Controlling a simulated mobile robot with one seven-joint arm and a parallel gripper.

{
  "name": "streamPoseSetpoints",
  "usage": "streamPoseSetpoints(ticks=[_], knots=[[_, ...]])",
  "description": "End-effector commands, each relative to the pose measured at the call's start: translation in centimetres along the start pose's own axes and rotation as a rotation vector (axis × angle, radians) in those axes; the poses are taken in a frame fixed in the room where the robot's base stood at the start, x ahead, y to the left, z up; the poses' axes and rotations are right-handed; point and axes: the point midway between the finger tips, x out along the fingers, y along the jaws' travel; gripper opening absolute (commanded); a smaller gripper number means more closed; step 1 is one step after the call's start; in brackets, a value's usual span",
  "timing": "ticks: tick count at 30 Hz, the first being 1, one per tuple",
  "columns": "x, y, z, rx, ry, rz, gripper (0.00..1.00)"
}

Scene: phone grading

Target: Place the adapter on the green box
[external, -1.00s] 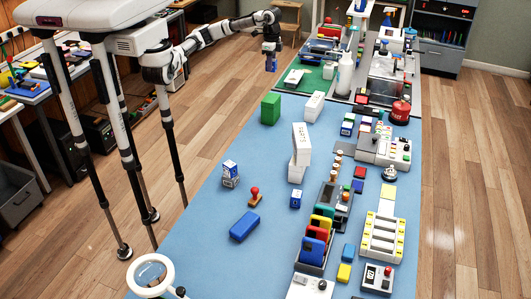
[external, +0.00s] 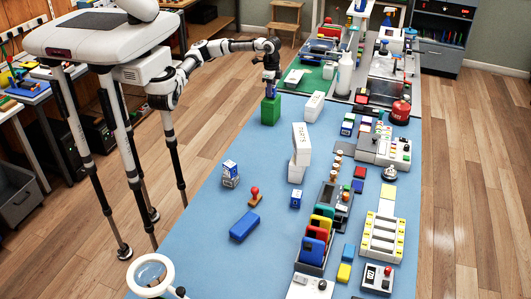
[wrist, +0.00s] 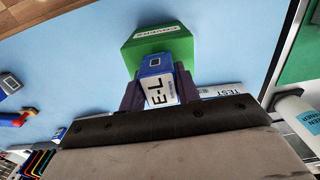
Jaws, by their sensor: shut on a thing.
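The green box (external: 270,112) stands on the blue table mat near its far left edge. My gripper (external: 270,86) is directly above it, pointing down. It is shut on the adapter, a small blue and white block (wrist: 158,88) with dark lettering, which sits between the dark fingers in the wrist view. In the external view the adapter (external: 270,93) shows as a blue patch at the top of the green box. In the wrist view the green box (wrist: 180,45) lies just beyond the adapter. I cannot tell whether the two touch.
A white box (external: 314,106) lies right of the green box. Stacked white boxes (external: 300,143) stand nearer the camera. A white bottle (external: 345,75) stands behind to the right. The blue mat (external: 225,200) is clear left and in front of the green box.

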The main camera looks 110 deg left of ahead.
Motion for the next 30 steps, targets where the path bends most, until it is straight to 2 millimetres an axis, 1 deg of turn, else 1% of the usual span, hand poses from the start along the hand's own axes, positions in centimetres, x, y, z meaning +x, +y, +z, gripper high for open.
streamPoseSetpoints(ticks=[1,8,13,14,18,26,30], knots=[[0.70,-0.02,0.01,0.000,0.000,-0.001,0.10],[0.45,0.00,0.00,0.000,0.001,0.000,0.10],[0.86,0.02,-0.01,0.000,0.001,0.001,0.10],[0.77,0.01,0.00,0.000,0.000,0.000,0.36],[0.76,0.00,0.00,0.000,0.001,0.000,0.54],[0.74,-0.01,0.00,0.000,0.001,0.000,0.54],[0.13,0.00,-0.05,0.000,0.002,0.000,0.54]])
